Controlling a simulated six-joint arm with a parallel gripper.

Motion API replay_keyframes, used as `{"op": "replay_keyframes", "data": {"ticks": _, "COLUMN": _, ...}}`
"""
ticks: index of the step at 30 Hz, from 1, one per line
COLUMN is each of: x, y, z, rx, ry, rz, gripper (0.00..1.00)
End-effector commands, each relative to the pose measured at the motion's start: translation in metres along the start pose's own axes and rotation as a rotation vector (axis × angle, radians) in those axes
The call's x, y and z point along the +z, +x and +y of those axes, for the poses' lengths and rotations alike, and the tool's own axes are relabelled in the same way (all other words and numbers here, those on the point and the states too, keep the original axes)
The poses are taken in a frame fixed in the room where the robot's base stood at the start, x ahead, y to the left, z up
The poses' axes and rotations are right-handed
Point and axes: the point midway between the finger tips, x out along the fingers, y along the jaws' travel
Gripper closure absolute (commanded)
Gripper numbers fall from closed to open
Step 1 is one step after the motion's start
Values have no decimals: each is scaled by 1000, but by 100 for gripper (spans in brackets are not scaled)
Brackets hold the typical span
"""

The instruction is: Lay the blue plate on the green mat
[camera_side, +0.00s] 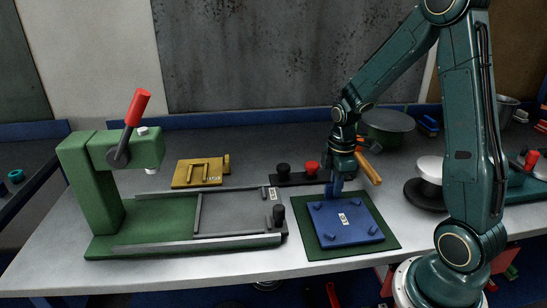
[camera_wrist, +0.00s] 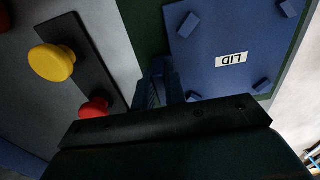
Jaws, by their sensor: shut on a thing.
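The blue plate (camera_side: 345,221) is flat over the green mat (camera_side: 388,238), with a strip of mat showing around it. I see no clear gap beneath it, but contact is hard to tell. It has small blue corner blocks and a white label, which reads LID in the wrist view (camera_wrist: 215,80). My gripper (camera_side: 335,188) points down at the plate's back edge and is shut on the plate there. In the wrist view its fingers (camera_wrist: 163,82) are dark and partly hidden. The mat's edge also shows in the wrist view (camera_wrist: 143,25).
A black bar with knobs (camera_side: 311,168) stands close behind the mat; the wrist view shows a yellow knob (camera_wrist: 52,62) and a red knob (camera_wrist: 95,108). A green press (camera_side: 95,180) with a grey slide stands left. A black-and-white round object (camera_side: 430,170) stands right.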

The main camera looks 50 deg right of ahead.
Motion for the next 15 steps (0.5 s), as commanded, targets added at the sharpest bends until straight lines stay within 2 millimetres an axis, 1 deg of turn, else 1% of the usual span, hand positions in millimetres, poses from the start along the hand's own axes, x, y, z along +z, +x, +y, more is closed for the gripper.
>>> {"op": "replay_keyframes", "data": {"ticks": 13, "x": 0, "y": 4, "z": 0, "rx": 0, "ry": 0, "rz": 0, "gripper": 100}}
{"op": "replay_keyframes", "data": {"ticks": 14, "x": 0, "y": 4, "z": 0, "rx": 1, "ry": 0, "rz": 0, "gripper": 84}}
{"op": "replay_keyframes", "data": {"ticks": 15, "x": 0, "y": 4, "z": 0, "rx": 1, "ry": 0, "rz": 0, "gripper": 76}}
